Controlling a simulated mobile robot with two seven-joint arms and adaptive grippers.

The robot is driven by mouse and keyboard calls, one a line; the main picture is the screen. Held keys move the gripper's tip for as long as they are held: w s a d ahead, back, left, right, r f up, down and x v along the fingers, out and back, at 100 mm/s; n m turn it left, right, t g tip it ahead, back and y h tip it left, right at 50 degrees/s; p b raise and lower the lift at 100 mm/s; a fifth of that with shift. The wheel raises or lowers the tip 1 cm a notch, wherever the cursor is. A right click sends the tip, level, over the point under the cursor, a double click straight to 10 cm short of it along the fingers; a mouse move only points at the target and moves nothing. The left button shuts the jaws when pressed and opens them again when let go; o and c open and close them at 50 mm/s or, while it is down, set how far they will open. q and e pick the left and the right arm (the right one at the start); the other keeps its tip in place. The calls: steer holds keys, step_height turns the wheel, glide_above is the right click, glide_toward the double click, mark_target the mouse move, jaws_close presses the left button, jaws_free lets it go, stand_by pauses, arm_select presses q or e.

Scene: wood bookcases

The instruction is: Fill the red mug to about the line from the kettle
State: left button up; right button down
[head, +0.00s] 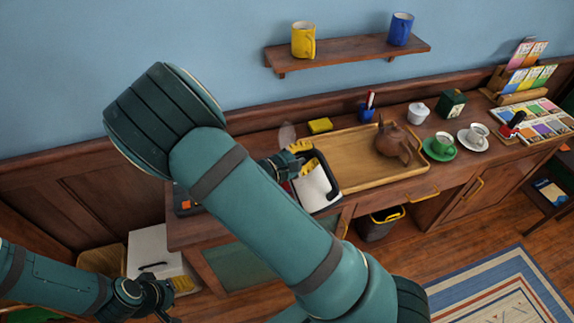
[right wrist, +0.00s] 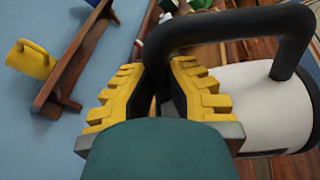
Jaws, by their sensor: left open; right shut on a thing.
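The kettle, white with a black handle (right wrist: 270,45), fills the right of the right wrist view, where its white body (right wrist: 275,110) shows. In the head view its white body (head: 316,188) is by the tray's left end, partly behind my right arm. My right gripper (head: 303,158) is shut on the handle with its yellow fingers. Whether the kettle touches the counter I cannot tell. My left gripper (head: 162,304) is open and empty at the lower left, away from the kettle. I cannot make out the red mug or its line; my right arm hides part of the counter.
A wooden tray (head: 345,178) holds a brown teapot (head: 392,143). Green (head: 441,145) and white (head: 474,135) cups on saucers stand right of it. Yellow (head: 303,40) and blue (head: 401,29) mugs stand on the wall shelf (head: 350,50). A dark bin (head: 376,229) is below the counter.

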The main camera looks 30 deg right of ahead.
steer(key=shift+w+r, duration=0.2)
stand_by(0.9)
steer(key=shift+w+p, duration=0.2)
steer(key=shift+p, duration=0.2)
steer(key=shift+r+n, duration=0.1)
steer(key=shift+n, duration=0.2)
stand_by(0.4)
steer(key=shift+w+r+p, duration=0.2)
steer(key=shift+w+p, duration=0.15)
steer(key=shift+p, duration=0.1)
stand_by(1.0)
steer(key=shift+w+r+n, duration=0.1)
steer(key=shift+w+n, duration=0.25)
steer(key=shift+n, duration=0.05)
stand_by(1.0)
